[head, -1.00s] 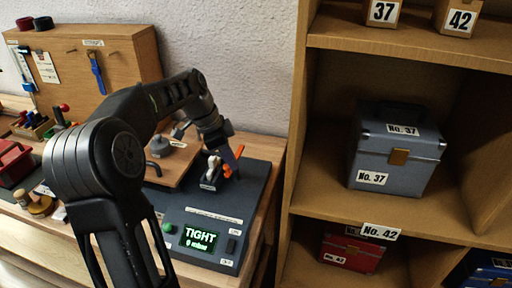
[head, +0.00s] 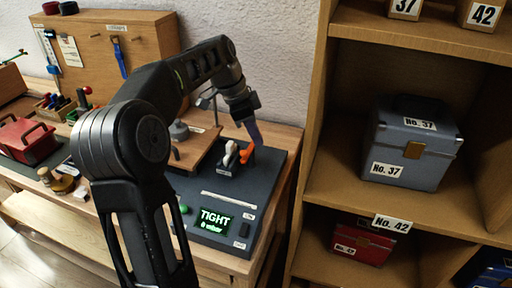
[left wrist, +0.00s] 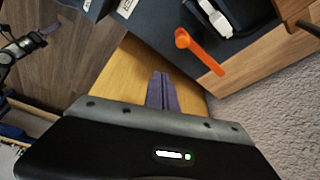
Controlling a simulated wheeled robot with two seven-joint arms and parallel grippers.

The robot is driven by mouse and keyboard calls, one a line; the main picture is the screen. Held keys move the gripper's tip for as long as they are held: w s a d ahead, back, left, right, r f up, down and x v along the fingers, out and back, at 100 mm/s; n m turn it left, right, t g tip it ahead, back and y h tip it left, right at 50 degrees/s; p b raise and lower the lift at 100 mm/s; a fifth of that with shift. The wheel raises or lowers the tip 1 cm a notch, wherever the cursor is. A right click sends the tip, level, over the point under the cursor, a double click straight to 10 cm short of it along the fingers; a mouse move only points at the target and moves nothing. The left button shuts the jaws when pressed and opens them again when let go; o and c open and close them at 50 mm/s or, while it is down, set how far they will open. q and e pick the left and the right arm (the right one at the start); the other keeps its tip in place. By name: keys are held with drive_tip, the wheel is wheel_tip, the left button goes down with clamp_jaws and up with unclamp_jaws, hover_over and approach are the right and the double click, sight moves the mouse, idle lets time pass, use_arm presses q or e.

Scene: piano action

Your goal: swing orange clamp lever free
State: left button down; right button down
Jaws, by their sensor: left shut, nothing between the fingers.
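The orange clamp lever (head: 246,154) sits beside a white clamp part (head: 230,152) on the dark grey test unit (head: 262,180). In the left wrist view the lever (left wrist: 201,53) points out over the unit's edge toward a wooden surface. My left gripper (head: 254,132) is just above and beside the lever in the head view. In the left wrist view its purple fingers (left wrist: 162,92) are together and empty, apart from the lever. The unit's display (head: 214,219) reads TIGHT, 0 mbar. What looks like my right gripper (left wrist: 50,30) shows small at the wrist view's left edge.
A wooden shelf (head: 318,150) with a grey No. 37 case (head: 412,150) and a red case (head: 362,243) stands close on the right. The wall is behind the unit.

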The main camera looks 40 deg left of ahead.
use_arm(q)
drive_tip(key=v, duration=0.2)
drive_tip(key=p+v, duration=0.1)
drive_tip(key=w+p+v, duration=0.1)
drive_tip(key=v, duration=0.1)
drive_tip(key=shift+a+r, duration=0.35)
drive_tip(key=shift+a, duration=0.05)
